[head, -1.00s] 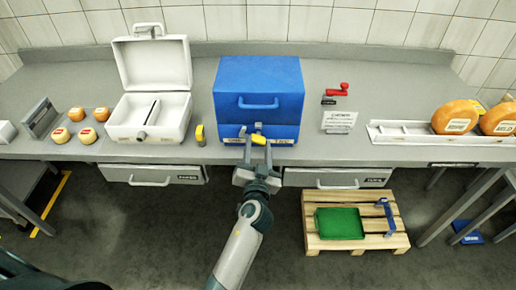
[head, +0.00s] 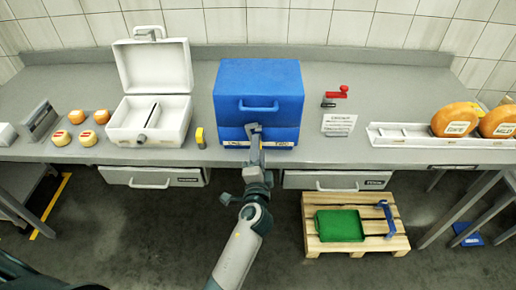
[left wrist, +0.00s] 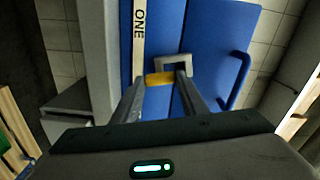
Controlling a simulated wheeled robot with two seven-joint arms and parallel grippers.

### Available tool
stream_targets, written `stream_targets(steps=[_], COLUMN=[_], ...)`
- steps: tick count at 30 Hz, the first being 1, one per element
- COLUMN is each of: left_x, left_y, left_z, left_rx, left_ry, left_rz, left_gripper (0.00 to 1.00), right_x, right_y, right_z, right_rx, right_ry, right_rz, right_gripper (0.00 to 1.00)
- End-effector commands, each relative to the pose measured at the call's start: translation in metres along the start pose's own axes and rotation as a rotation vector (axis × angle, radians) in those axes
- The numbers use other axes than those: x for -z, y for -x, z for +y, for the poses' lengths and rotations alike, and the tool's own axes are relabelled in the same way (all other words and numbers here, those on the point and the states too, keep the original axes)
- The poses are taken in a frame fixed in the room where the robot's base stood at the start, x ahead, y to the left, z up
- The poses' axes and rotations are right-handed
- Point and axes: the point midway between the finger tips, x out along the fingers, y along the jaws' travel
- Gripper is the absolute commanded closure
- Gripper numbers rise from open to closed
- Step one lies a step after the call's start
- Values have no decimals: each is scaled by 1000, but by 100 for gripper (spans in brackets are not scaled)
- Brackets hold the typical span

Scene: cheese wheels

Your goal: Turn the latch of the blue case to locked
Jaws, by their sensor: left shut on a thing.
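The blue case (head: 258,85) stands shut on the counter with its handle on the front. A pale label strip (head: 284,143) runs along its lower front; the word ONE reads on this strip in the left wrist view (left wrist: 140,35). My left gripper (head: 256,138) is at the front of the case, shut on the yellow latch (left wrist: 160,78), which shows between its fingers in the left wrist view. A grey bracket (left wrist: 174,60) is just beyond the latch. In the head view the gripper hides the latch. My right gripper is not in view.
An open white case (head: 150,120) stands to the left, with a small yellow block (head: 200,137) beside it. A sign (head: 338,124) and a red-handled item (head: 338,92) are to the right. A pallet (head: 355,235) with a green tray (head: 339,225) is on the floor.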

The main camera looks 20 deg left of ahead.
Motion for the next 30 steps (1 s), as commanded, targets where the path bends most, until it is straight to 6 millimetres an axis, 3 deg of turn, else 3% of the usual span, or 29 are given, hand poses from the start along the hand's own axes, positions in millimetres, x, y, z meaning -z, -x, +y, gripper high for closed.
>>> stream_targets(steps=[12,28,29,30], left_x=[0,0,0,0], left_y=[0,0,0,0], left_z=[-1,0,0,0], left_rx=[0,1,1,1], left_ry=[-237,-269,-270,-269], left_rz=[0,0,0,0], left_gripper=[83,83,56,47], right_x=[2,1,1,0], right_y=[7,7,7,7], right_z=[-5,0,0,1], right_rx=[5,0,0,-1], right_ry=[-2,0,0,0], right_rz=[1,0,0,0], right_gripper=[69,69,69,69])
